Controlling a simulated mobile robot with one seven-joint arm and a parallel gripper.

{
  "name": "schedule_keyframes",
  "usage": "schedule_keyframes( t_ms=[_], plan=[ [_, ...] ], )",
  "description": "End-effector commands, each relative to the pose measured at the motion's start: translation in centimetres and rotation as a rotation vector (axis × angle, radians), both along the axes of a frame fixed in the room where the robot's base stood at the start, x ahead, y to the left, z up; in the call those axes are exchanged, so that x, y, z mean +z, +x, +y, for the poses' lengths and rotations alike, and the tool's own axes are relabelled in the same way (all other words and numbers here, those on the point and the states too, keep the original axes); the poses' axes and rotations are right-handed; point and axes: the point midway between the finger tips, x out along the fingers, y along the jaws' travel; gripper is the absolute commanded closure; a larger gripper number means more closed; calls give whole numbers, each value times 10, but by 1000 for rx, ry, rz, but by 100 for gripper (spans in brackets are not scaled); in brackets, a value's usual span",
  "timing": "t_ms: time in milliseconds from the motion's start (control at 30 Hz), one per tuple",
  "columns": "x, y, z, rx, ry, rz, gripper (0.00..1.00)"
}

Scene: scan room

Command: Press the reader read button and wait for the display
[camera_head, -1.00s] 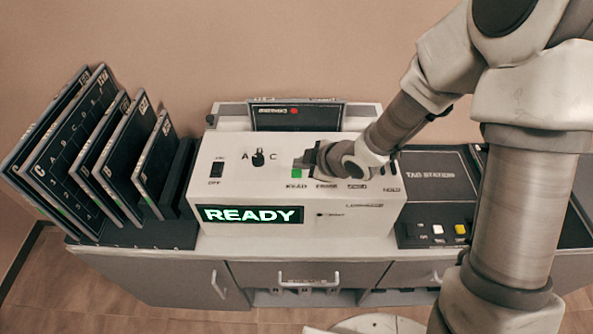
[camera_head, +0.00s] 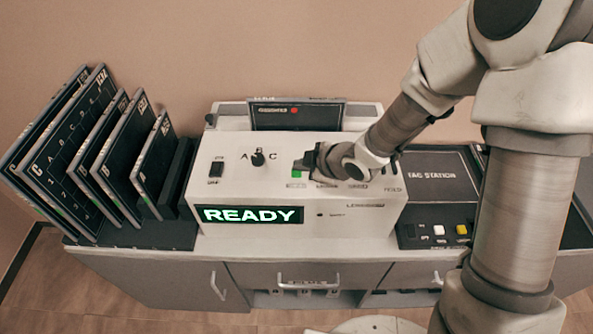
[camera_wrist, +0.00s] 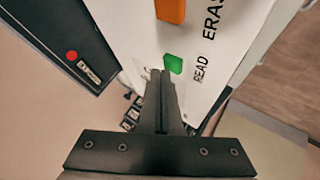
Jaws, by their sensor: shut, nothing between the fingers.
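The reader (camera_head: 225,170) is a white box on the cabinet, and its display (camera_head: 249,215) shows READY in green. The green read button (camera_head: 296,174) is on its sloped top, with the READ label beside it in the wrist view. My gripper (camera_head: 305,163) is shut and empty, with its tips right by the green button. In the wrist view, the closed fingertips (camera_wrist: 162,75) lie just below the green button (camera_wrist: 173,64). I cannot tell whether they touch it. My gripper hides part of the button row in the head view.
An orange button (camera_wrist: 171,10) is beyond the green one in the wrist view. A selector knob (camera_head: 258,158) and a power switch (camera_head: 216,169) are left on the reader. A rack of dark panels (camera_head: 100,150) stands left; the tag station (camera_head: 440,180) stands right.

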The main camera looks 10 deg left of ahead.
Motion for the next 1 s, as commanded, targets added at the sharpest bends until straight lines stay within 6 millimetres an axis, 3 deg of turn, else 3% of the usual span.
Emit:
schedule_keyframes(
  t_ms=[1000],
  plan=[
    [-10,0,0,0,0,0,100]
  ],
)
